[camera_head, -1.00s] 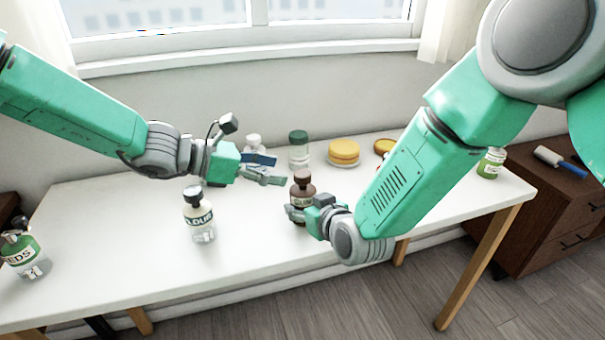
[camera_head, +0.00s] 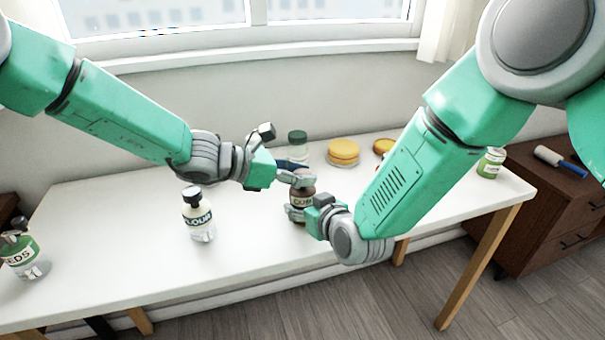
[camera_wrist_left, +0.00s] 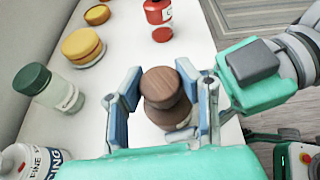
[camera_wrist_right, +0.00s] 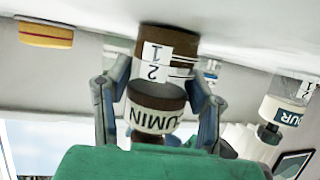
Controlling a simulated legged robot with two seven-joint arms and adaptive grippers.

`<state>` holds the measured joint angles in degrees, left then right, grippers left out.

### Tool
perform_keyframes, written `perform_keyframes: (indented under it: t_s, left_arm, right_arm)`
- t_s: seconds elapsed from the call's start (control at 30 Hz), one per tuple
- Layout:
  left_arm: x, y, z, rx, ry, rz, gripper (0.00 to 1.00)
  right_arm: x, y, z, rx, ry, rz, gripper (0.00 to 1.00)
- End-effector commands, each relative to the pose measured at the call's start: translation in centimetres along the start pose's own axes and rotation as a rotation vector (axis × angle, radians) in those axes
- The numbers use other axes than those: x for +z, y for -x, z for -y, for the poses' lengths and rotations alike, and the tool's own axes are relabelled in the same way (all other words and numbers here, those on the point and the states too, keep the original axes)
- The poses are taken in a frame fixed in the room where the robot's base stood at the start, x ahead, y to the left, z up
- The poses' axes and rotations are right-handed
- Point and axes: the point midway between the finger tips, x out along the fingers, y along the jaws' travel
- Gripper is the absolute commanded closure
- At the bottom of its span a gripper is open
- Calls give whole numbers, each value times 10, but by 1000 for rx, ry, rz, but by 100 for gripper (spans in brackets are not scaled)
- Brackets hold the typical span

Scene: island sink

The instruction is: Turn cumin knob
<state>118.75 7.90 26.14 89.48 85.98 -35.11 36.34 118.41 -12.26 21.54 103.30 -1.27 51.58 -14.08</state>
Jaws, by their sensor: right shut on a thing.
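The cumin jar (camera_head: 300,200) stands on the white table in front of me, its label partly covered. My right gripper (camera_head: 306,212) is shut on the jar's body from the right. In the right wrist view the jar (camera_wrist_right: 155,117) appears upside down between the fingers, with a band of numbers 1 and 2 at its lower part. My left gripper (camera_head: 298,174) is over the jar's top. In the left wrist view the round brown wooden knob (camera_wrist_left: 162,87) is between the open left fingers, with small gaps visible beside it.
A flour jar (camera_head: 199,222) stands left of the cumin jar. A seeds jar (camera_head: 24,256) is far left, a green-labelled jar (camera_head: 491,163) far right.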

Motion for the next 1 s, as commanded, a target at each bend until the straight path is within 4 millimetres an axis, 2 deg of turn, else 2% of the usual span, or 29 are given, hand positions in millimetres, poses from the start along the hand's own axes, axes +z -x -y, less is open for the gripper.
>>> perform_keyframes:
  t_s: [0.33,0.8,1.0]
  left_arm:
    - [2,0,-2,-57,-29,8,100]
    - [0,0,-2,-394,-173,2,100]
    - [0,1,-2,-444,-193,-2,100]
  right_arm:
    - [1,0,1,-2,0,2,84]
    - [2,1,2,-4,1,3,84]
    - [2,1,2,-5,2,4,84]
